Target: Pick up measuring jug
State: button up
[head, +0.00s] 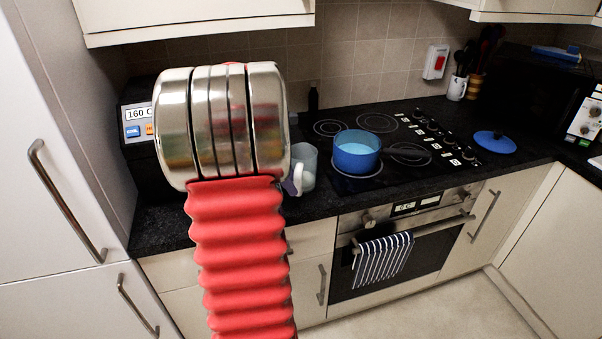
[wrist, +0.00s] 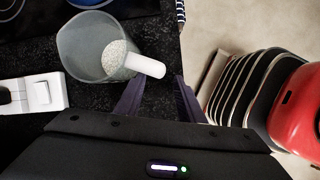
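The measuring jug (head: 304,164) is a translucent grey vessel with a pale handle, upright on the black worktop left of the hob in the head view. In the wrist view the jug (wrist: 82,48) is at the upper left, its white handle (wrist: 146,65) pointing toward my gripper (wrist: 157,84). A pale speckled patch shows inside the jug by the handle; I cannot tell what it is. My gripper's two dark purple fingers are apart, with nothing clasped between them. The handle's end lies just ahead of the gap. My arm mostly hides the gripper in the head view.
A blue pan (head: 357,152) stands on the hob (head: 408,153) right of the jug. A blue lid (head: 495,142) lies farther right. A white switched object (wrist: 38,92) lies left of the jug in the wrist view. The worktop's front edge is close to my gripper.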

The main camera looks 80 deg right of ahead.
jog(key=shift+x, duration=2.6)
jog(key=shift+d+r, duration=0.1)
jog(key=shift+d, duration=0.05)
grip_shut()
